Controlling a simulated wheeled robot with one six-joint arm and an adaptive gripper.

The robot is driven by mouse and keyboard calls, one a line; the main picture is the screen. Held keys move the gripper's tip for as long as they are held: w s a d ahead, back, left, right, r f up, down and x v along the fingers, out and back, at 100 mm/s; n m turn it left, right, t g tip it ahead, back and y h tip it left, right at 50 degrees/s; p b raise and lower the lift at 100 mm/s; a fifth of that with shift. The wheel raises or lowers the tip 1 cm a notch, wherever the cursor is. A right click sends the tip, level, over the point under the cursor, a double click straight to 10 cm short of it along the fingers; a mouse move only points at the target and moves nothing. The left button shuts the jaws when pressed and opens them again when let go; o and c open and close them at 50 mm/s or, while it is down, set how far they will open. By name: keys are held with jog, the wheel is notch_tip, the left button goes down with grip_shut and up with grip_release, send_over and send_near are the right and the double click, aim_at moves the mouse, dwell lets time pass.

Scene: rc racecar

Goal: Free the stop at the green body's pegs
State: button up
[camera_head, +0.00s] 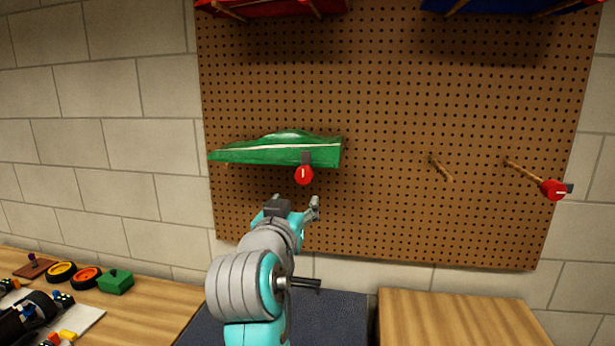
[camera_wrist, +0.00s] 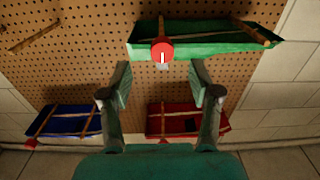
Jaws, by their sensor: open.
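The green body (camera_head: 275,149) rests on pegs on the pegboard, left of the middle. A red round stop (camera_head: 304,175) with a white mark and a dark tab sits at its right-hand peg. In the wrist view the green body (camera_wrist: 215,47) is at the top, and the stop (camera_wrist: 162,50) is at its left peg. My gripper (camera_head: 295,206) is just below the stop in the head view. In the wrist view my gripper (camera_wrist: 162,75) is open and empty, its fingers apart on either side below the stop, with no visible contact.
A red body (camera_head: 275,7) and a blue body (camera_head: 500,5) hang higher on the pegboard (camera_head: 400,100). Two bare pegs stick out at right; one carries another red stop (camera_head: 553,190). Wheels and small parts lie on the wooden bench (camera_head: 150,310) at lower left.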

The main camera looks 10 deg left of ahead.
aim_at(303, 179)
jog(key=w, duration=0.3)
jog(key=w+r, duration=0.1)
jog(key=w, duration=0.7)
jog(key=shift+r, duration=0.35)
jog(key=c, duration=1.2)
